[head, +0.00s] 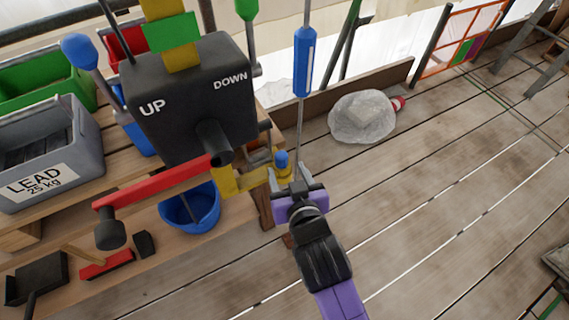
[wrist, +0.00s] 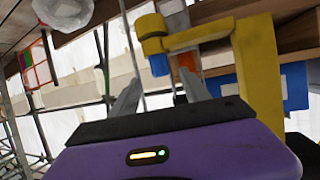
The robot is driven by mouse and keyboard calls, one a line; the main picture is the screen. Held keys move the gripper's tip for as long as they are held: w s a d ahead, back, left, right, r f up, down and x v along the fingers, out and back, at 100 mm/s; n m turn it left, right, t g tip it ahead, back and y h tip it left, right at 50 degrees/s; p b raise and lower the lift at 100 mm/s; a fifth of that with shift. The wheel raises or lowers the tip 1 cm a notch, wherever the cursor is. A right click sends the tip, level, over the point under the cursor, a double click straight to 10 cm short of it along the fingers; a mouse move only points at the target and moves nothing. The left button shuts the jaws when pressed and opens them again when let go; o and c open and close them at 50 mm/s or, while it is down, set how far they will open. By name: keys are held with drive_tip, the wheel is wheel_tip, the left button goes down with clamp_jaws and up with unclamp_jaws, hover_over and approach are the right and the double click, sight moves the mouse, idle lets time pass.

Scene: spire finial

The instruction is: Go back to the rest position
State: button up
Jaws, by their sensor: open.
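My gripper (head: 298,172) is purple and black, reaching up in the middle of the head view with its jaws apart. In the wrist view its two grey fingers (wrist: 160,92) are spread, and I see nothing clamped between them. A yellow bracket (head: 228,182) with a blue-topped yellow holder (head: 281,160) is just left of the fingers in the head view. The bracket (wrist: 260,75) fills the upper right of the wrist view, close beyond the fingers. Whether a finger touches it I cannot tell.
A black UP/DOWN box (head: 188,98) with a red lever (head: 155,184) stands left. A blue tool (head: 303,62) on a thin rod hangs above my gripper. A blue bucket (head: 190,208) and grey LEAD crate (head: 45,150) are left. A plastic bag (head: 362,116) lies right; nearby floor is clear.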

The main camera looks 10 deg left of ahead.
drive_tip(key=shift+s+d+r, duration=0.1)
drive_tip(key=shift+s+r, duration=0.05)
drive_tip(key=shift+s, duration=0.2)
idle(0.3)
wheel_tip(320, 180, up, 6)
drive_tip(key=s+n+t+y, duration=0.1)
drive_tip(key=s+t+y, duration=0.1)
drive_tip(key=s+t, duration=0.1)
drive_tip(key=s+d+m+h, duration=0.2)
drive_tip(key=s+d+h, duration=0.1)
drive_tip(key=s+d, duration=0.8)
drive_tip(key=s+d+m+h, duration=0.2)
drive_tip(key=s+d, duration=0.9)
drive_tip(key=s, duration=0.8)
drive_tip(key=shift+d+m+g+h, duration=0.4)
drive_tip(key=shift+h, duration=0.3)
drive_tip(key=shift+s+r, duration=0.1)
